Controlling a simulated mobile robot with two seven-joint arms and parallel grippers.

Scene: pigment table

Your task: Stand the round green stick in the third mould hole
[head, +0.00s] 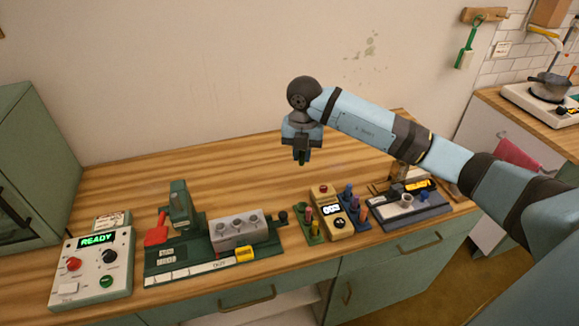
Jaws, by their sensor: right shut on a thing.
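My right gripper (301,152) is shut on a dark green stick (301,160) and holds it in the air above the wooden table. Only a short lower part of the stick shows below the fingers. The grey mould block (236,234) sits on a dark green press base, below and left of the gripper. Round holes show in its top face, but how deep or full they are is too small to tell. My left gripper is not in view.
A control box (92,270) reading READY stands at the left. A green rack (313,238), a yellow meter (335,222), a blue rack (359,219) and a grey device (408,216) stand to the right of the press. The table (215,178) behind the press is clear.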

